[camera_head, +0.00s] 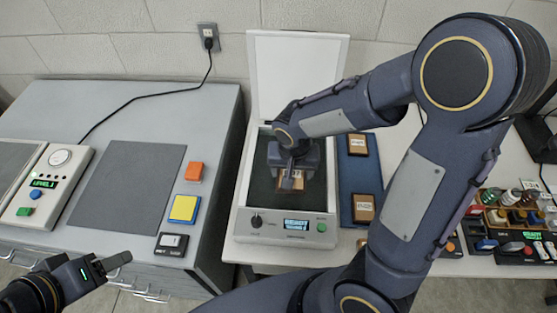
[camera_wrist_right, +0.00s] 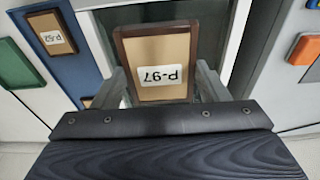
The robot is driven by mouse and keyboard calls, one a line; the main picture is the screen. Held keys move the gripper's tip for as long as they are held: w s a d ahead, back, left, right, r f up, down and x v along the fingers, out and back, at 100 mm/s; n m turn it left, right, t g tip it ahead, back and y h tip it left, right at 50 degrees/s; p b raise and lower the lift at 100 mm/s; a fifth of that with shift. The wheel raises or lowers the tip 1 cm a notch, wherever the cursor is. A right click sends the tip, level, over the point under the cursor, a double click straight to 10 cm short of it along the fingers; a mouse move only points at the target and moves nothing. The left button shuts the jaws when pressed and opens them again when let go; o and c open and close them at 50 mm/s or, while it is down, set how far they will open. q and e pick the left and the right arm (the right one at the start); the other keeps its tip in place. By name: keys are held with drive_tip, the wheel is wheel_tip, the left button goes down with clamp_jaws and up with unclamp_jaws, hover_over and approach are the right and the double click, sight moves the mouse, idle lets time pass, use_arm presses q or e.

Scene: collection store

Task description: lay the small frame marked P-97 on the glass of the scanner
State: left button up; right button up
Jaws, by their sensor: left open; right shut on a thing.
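The small frame marked P-97 (camera_wrist_right: 158,50) has a brown rim and a tan face; its label reads upside down in the right wrist view. My right gripper (camera_head: 291,176) is shut on it, with a finger at each side. In the head view the frame (camera_head: 291,182) is over the dark glass (camera_head: 262,190) of the scanner (camera_head: 243,222), partly hidden by the gripper. I cannot tell whether it touches the glass. The scanner's white lid (camera_head: 297,75) stands open. My left gripper (camera_head: 112,270) is open and empty at the lower left, before the grey cabinet.
A blue mat (camera_head: 360,179) right of the scanner bears two other small frames, one upper (camera_head: 357,145) and one lower (camera_head: 363,208). A cabinet top (camera_head: 200,110) at left holds a grey pad, coloured blocks and a control box (camera_head: 48,188). My right arm hides part of the right table.

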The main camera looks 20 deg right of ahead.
drive_tip(key=w+d+f+b, duration=0.1)
drive_tip(key=w+f, duration=0.1)
drive_tip(key=w, duration=0.1)
drive_tip(key=w+d+f, duration=0.1)
drive_tip(key=w+f, duration=0.2)
drive_tip(key=w+d+f+b, duration=0.1)
drive_tip(key=w+f, duration=0.1)
drive_tip(key=w, duration=0.1)
drive_tip(key=shift+w+d+f+b, duration=0.1)
drive_tip(key=shift+d+f+b, duration=0.15)
drive_tip(key=shift+d+b, duration=0.1)
drive_tip(key=shift+w+d+f, duration=0.15)
drive_tip(key=shift+w+f, duration=0.35)
drive_tip(key=shift+f, duration=0.1)
drive_tip(key=shift+w+d+f+b, duration=0.1)
drive_tip(key=shift+w+f+b, duration=0.05)
drive_tip(key=shift+f+b, duration=1.25)
drive_tip(key=shift+f, duration=0.2)
drive_tip(key=shift+f, duration=0.15)
drive_tip(key=o, duration=1)
